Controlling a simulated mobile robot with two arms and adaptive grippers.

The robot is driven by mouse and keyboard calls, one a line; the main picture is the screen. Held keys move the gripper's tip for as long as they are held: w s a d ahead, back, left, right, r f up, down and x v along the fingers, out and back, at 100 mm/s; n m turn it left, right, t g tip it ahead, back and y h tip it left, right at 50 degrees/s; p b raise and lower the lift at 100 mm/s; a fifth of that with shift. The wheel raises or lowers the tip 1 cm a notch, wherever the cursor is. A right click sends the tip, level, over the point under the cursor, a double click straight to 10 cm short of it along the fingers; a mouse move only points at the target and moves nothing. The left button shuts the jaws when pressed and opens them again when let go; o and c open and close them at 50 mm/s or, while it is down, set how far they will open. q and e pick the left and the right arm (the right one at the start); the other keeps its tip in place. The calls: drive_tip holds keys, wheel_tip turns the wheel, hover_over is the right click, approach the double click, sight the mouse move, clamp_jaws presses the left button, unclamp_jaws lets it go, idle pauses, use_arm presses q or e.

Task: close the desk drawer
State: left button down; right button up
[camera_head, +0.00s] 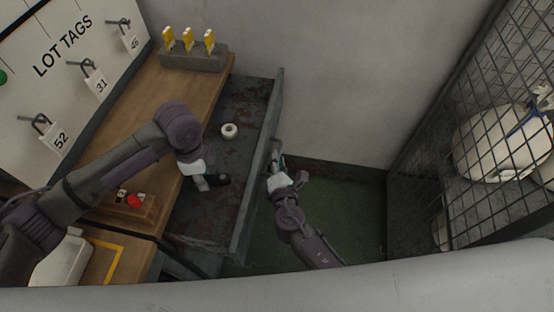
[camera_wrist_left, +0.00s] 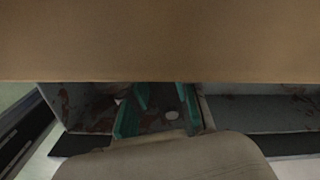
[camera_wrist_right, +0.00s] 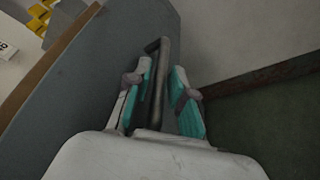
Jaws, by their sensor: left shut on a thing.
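The desk drawer stands pulled out from the wooden desk (camera_head: 198,88); its rust-stained floor (camera_head: 245,108) and grey front panel (camera_head: 262,150) show in the head view. My left gripper (camera_head: 208,181) reaches down into the drawer and is shut on a dark object (camera_head: 219,180), mostly hidden from the left wrist camera. My right gripper (camera_head: 279,166) is outside the drawer front. In the right wrist view the dark bar handle (camera_wrist_right: 159,82) lies between its spread teal pads, with a gap on at least the right side.
A white ring (camera_head: 229,130) lies on the drawer floor. A block with yellow tags (camera_head: 193,60) stands on the desk, and a red button box (camera_head: 130,201) sits nearer. A mesh cage (camera_head: 440,115) stands at right. Green floor (camera_head: 345,215) lies open before the drawer.

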drive_tip(key=v, duration=1.1)
drive_tip(key=shift+s, duration=0.4)
drive_tip(key=shift+r, duration=0.1)
